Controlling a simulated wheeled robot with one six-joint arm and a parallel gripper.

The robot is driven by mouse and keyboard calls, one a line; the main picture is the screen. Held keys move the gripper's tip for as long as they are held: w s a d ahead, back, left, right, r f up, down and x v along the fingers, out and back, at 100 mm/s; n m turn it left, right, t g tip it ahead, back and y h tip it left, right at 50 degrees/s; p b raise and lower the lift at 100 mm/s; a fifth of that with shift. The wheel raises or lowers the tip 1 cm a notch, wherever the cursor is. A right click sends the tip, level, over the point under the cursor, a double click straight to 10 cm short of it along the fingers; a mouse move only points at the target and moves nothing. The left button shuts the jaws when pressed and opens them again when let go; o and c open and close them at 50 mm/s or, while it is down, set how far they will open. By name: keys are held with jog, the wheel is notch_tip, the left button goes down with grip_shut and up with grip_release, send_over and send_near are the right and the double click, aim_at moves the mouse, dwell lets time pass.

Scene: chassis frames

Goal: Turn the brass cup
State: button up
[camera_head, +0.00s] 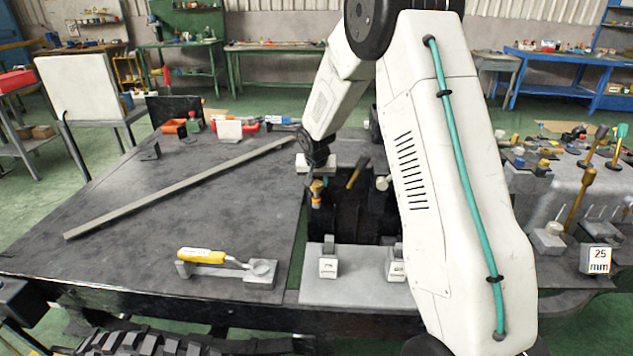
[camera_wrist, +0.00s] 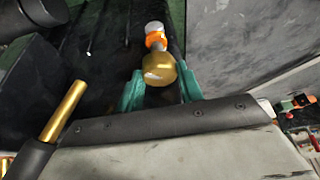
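The brass cup (camera_wrist: 159,70) shows in the wrist view as a rounded gold piece with an orange band and a white end beyond it. The two green fingers of my gripper (camera_wrist: 162,85) stand on either side of the cup, very near its sides. I cannot tell whether they press on it. In the head view my gripper (camera_head: 318,176) is low over the dark opening in the table, by a small gold and orange piece (camera_head: 317,190) that looks like the cup. My gripper partly hides its top there.
A gold-tipped dark handle (camera_wrist: 66,112) stands left of my gripper in the wrist view; it also shows in the head view (camera_head: 356,172). Grey blocks (camera_head: 328,266) stand in front of the opening. A long bar (camera_head: 180,188) and a yellow-handled tool (camera_head: 205,256) lie on the table (camera_head: 130,240).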

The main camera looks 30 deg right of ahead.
jog(key=shift+m, duration=0.3)
jog(key=shift+w+a+m+g+h, duration=0.1)
jog(key=shift+m+g+h, duration=0.3)
jog(key=shift+m, duration=0.9)
jog(key=shift+m+g+h, duration=0.3)
jog(key=shift+m+g, duration=0.2)
jog(key=shift+m, duration=0.8)
jog(key=o, duration=1)
